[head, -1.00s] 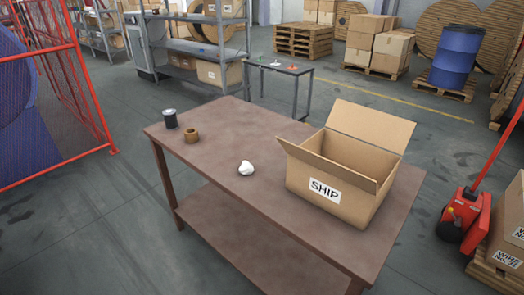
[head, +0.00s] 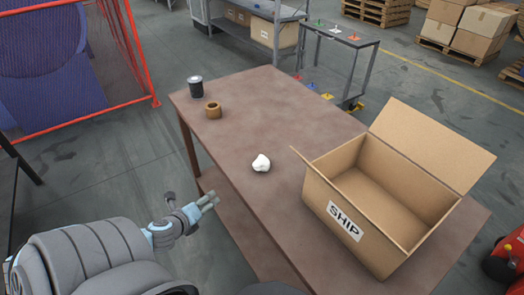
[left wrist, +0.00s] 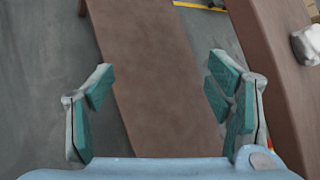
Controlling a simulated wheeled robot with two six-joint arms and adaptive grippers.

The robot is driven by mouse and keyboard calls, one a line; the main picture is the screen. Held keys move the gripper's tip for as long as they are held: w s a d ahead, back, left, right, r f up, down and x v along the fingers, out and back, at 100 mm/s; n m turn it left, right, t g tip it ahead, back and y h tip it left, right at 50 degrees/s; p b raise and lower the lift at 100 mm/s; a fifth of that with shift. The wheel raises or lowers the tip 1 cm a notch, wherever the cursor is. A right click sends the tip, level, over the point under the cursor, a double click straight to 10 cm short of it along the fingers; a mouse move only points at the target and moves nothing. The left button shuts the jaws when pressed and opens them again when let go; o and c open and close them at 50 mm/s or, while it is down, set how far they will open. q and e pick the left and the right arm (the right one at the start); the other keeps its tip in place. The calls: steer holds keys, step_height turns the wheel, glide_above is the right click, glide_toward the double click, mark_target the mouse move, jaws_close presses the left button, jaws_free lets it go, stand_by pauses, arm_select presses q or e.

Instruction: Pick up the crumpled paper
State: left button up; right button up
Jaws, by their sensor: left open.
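The crumpled paper (head: 261,163) is a small white lump on the brown table (head: 240,115), left of the cardboard box, in the head view. In the left wrist view the white lump (left wrist: 307,45) is cut off by the right edge. My left gripper (head: 212,200) is in front of the table's near edge in the head view, left of and nearer than the paper and apart from it. In the left wrist view its teal-padded fingers (left wrist: 160,88) are spread with nothing between them. My right gripper is not seen.
An open cardboard box marked SHIP (head: 345,222) stands on the table's right part. A black spool (head: 196,88) and a brown ring-shaped piece (head: 213,110) stand at the far left corner. A lower shelf (left wrist: 150,60) runs under the tabletop. The table around the paper is clear.

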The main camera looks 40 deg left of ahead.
arm_select(q)
steer(key=w+d+r+m+t+h, duration=0.3)
steer(key=w+d+r+m, duration=0.2)
steer(key=d+r+m, duration=0.55)
steer(key=b, duration=0.8)
glide_toward(259, 166)
steer(key=shift+w+f+n+t, duration=0.3)
steer(key=shift+w+f+n, duration=0.05)
steer(key=shift+w+f, duration=0.75)
steer(key=b+x, duration=0.1)
steer(key=x, duration=0.1)
steer(key=b+x, duration=0.1)
steer(key=x, duration=0.2)
steer(key=b+x, duration=0.2)
steer(key=shift+w+a+r, duration=0.2)
steer(key=shift+w+a, duration=0.05)
steer(key=shift+a, duration=0.05)
steer(key=shift+r, duration=0.1)
steer(key=c, duration=0.9)
